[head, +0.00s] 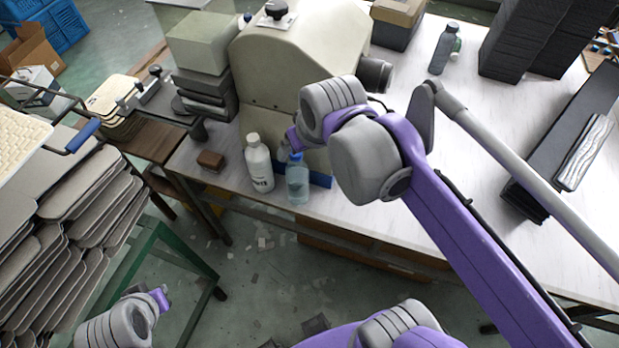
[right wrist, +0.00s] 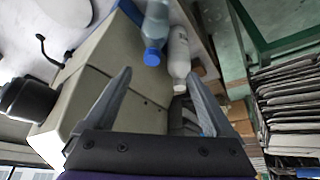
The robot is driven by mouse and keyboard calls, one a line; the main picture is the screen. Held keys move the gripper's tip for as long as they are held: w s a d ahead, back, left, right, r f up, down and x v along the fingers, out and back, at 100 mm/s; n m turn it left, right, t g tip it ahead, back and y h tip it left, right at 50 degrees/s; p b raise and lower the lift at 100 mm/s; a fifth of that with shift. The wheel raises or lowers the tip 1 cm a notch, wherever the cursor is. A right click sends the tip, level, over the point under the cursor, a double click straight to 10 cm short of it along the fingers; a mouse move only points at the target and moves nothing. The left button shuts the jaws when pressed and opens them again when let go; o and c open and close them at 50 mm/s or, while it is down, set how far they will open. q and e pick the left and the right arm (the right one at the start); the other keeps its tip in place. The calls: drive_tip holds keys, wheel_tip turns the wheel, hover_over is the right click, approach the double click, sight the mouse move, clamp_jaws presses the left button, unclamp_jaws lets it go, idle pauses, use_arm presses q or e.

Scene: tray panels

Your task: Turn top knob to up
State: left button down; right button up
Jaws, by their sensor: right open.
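The top knob (head: 276,9) is a dark round knob on a pale plate on top of the beige machine (head: 285,60), at the upper edge of the head view. Its pointing direction is too small to tell. My right gripper (head: 285,147) is low in front of the machine, near two bottles and well apart from the knob. The right wrist view shows its two grey fingers (right wrist: 158,82) spread, with nothing between them; the knob does not show there. My left gripper (head: 162,298) is at the lower left, away from the machine, its fingers not clear.
A white bottle (head: 259,163) and a clear blue-capped bottle (head: 297,180) stand at the table's front edge before the machine. A dark cylinder (head: 376,75) juts from its right side. Stacked trays (head: 80,215) fill the left. The white tabletop (head: 500,125) is partly clear.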

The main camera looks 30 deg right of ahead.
use_arm(q)
drive_tip(key=shift+s, duration=0.6)
use_arm(e)
drive_tip(key=s+f, duration=0.3)
drive_tip(key=f, duration=0.2)
drive_tip(key=shift+s+a, duration=0.4)
drive_tip(key=shift+a, duration=0.05)
